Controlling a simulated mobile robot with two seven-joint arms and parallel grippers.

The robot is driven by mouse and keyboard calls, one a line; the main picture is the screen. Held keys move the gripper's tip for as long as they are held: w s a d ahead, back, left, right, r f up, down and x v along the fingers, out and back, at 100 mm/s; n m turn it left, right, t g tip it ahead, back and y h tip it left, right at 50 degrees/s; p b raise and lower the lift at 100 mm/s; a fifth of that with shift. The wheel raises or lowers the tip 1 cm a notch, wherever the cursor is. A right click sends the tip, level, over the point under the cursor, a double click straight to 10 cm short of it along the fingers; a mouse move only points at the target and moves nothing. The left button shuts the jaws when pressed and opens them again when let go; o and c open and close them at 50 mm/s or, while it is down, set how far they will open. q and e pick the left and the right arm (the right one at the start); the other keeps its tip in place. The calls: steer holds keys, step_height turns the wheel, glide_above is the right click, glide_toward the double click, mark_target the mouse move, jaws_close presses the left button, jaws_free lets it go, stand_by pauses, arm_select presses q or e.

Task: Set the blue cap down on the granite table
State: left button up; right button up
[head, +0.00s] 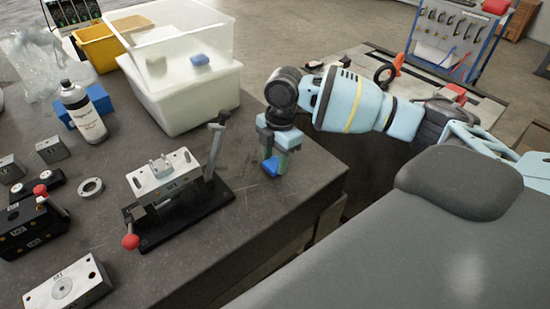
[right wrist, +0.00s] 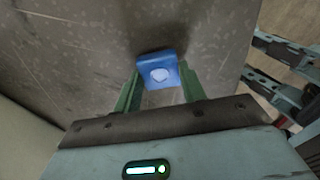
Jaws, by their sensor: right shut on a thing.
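The blue cap (head: 271,165) is between the fingertips of my right gripper (head: 275,157), over the right part of the granite table (head: 255,215). In the right wrist view the blue cap (right wrist: 158,72) sits between the two green fingers of the right gripper (right wrist: 160,85), which is shut on it. A pale round mark shows on its face. The grey speckled table top (right wrist: 90,50) lies behind it. I cannot tell whether the cap touches the table. My left gripper is not in view.
White bins (head: 190,95) stand behind.

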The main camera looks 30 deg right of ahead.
steer(key=shift+f, duration=0.35)
steer(key=o, duration=0.9)
steer(key=shift+o, duration=0.2)
steer(key=shift+r, duration=0.15)
step_height(320, 180, up, 12)
steer(key=d, duration=0.1)
steer(key=shift+d+p, duration=0.2)
steer(key=shift+p, duration=0.1)
